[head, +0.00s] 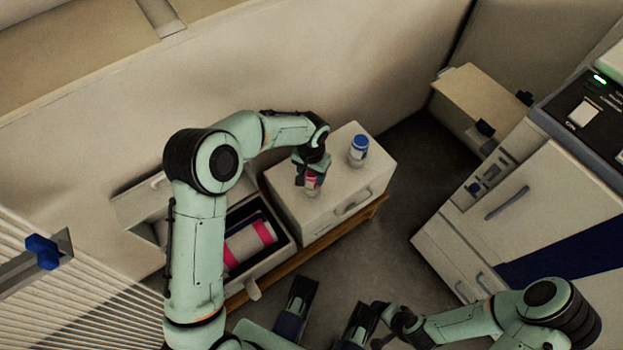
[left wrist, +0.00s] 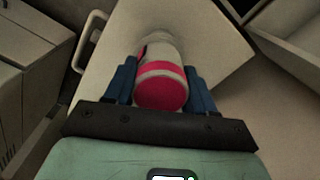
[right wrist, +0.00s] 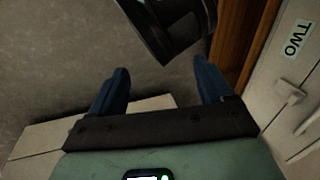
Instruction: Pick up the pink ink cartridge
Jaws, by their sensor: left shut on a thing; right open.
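The pink ink cartridge (head: 311,181) is a small pale bottle with a pink band and pink end. It is at the white drawer cabinet's top (head: 290,202), partly hidden by my left gripper (head: 312,168). In the left wrist view, the cartridge (left wrist: 161,90) lies between the two blue fingers of my left gripper (left wrist: 160,75), which is shut on it. I cannot tell whether its base touches the cabinet top. My right gripper (right wrist: 162,72) is open and empty, over the floor in front of the cabinet.
A blue-banded cartridge (head: 358,148) stands on the same cabinet top, to the right. An open drawer (head: 284,255) at left holds a pink-and-white roll (head: 250,242). A large white machine (head: 540,200) stands at right. Grey floor (head: 400,190) is clear between.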

